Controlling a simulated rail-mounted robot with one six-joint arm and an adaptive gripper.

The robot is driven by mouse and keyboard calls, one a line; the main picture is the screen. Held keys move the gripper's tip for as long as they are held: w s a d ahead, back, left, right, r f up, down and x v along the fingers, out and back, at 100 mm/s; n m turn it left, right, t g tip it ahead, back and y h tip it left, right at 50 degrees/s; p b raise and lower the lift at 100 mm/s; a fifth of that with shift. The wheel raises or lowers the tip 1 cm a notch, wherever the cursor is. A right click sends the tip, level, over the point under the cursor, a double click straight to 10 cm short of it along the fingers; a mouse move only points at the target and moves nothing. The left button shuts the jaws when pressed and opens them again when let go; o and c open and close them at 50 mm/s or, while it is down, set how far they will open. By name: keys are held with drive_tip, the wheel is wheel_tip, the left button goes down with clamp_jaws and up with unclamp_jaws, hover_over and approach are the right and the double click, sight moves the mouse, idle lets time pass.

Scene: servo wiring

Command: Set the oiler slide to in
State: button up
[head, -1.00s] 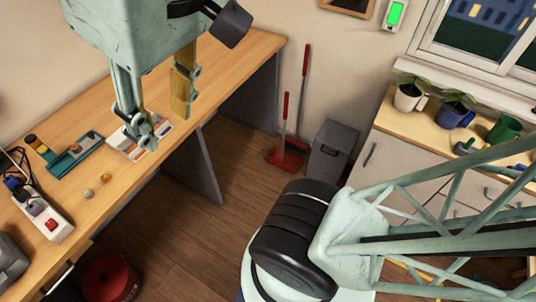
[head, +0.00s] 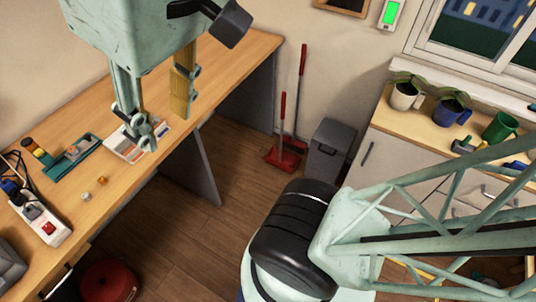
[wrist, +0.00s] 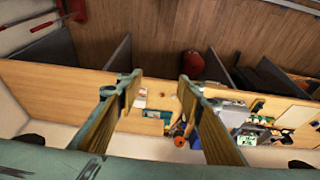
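A teal tray-like piece with a small grey block on it (head: 72,154) lies on the wooden bench in the head view. It may be the oiler with its slide, but the slide's position is too small to read. In the wrist view a small teal patch (wrist: 152,114) shows between the fingers and is probably the same piece. My gripper (head: 166,124) is open and empty, with its fingers wide apart, above the bench to the right of the teal piece in the head view. The gripper also shows in the wrist view (wrist: 159,81), with bench between its fingers.
On the wooden bench (head: 232,72) are a white-and-orange box (head: 124,148), a power strip (head: 42,222), two small round pieces (head: 102,180) and an orange-topped object (head: 38,152). A red spool (head: 108,280) stands on the floor. The bench's far end is clear.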

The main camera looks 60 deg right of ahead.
drive_tip(key=shift+s+f, duration=0.1)
drive_tip(key=shift+s, duration=0.05)
drive_tip(key=shift+c, duration=1.1)
drive_tip(key=w+r+m+g+p, duration=0.1)
drive_tip(key=w+r, duration=0.1)
drive_tip(key=w, duration=0.7)
drive_tip(key=w+r+m, duration=0.2)
drive_tip(key=w+r, duration=0.1)
drive_tip(key=w, duration=0.7)
drive_tip(key=w+d+f+m+g+p, duration=0.1)
drive_tip(key=w+f, duration=0.1)
drive_tip(key=w, duration=0.7)
drive_tip(key=w+f+m+p, duration=0.1)
drive_tip(key=w+f, duration=0.1)
drive_tip(key=w, duration=0.8)
drive_tip(key=w+d+f+m+g+p, duration=0.1)
drive_tip(key=w+f+m, duration=0.1)
drive_tip(key=w+f, duration=0.55)
drive_tip(key=w+d+f+m, duration=0.1)
drive_tip(key=w+f, duration=0.4)
drive_tip(key=w, duration=0.6)
drive_tip(key=w+f+m, duration=0.1)
drive_tip(key=w+f, duration=0.4)
drive_tip(key=f, duration=0.4)
drive_tip(key=w+f+m+g+p, duration=0.1)
drive_tip(key=w+f, duration=0.5)
drive_tip(key=f, duration=0.4)
drive_tip(key=shift+w+d+f+m, duration=0.15)
drive_tip(key=shift+w+d+m, duration=0.1)
drive_tip(key=shift+d+m, duration=0.2)
